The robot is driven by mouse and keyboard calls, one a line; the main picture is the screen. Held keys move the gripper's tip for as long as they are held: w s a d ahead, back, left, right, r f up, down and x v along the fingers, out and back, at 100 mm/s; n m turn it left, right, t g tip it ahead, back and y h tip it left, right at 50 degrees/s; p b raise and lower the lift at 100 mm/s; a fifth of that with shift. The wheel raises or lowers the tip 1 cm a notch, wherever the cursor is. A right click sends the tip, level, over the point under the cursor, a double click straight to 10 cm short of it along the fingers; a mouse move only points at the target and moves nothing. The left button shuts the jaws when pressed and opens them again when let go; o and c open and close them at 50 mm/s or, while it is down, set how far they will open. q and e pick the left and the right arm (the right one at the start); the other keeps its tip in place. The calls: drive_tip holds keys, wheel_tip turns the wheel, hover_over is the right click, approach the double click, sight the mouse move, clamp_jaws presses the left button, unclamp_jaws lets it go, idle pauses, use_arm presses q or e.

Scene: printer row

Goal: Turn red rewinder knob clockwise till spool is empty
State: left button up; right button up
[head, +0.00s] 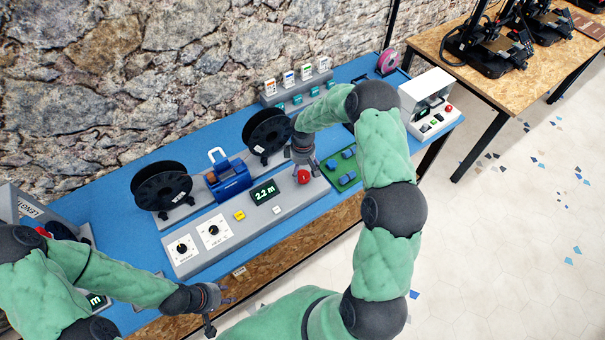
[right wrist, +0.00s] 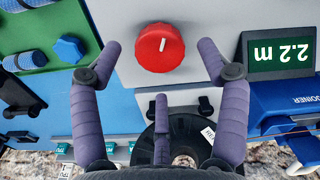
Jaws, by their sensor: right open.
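The red rewinder knob (head: 303,177) sits at the right end of the grey rewinder panel (head: 263,215). In the right wrist view the red knob (right wrist: 159,47) shows a white pointer line and lies just beyond the open fingers. My right gripper (head: 305,165) is open and close over the knob, apart from it as far as I can tell. A black spool (head: 266,133) stands behind the knob and a second black spool (head: 161,186) stands at the left. The display (head: 265,192) reads 2.2 m. My left gripper (head: 217,304) is open at the table's front edge.
A blue joiner unit (head: 228,176) stands between the spools. A green tray (head: 340,169) with blue parts lies right of the knob. Two black dials (head: 182,248) and a yellow button (head: 239,215) are on the panel. A grey-white machine (head: 428,103) stands at the far right.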

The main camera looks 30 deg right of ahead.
sight(303, 175)
wheel_tip(303, 175, down, 2)
drive_tip(key=shift+s+f, duration=0.1)
drive_tip(key=shift+f, duration=0.5)
drive_tip(key=c, duration=1.2)
drive_tip(key=shift+b, duration=0.3)
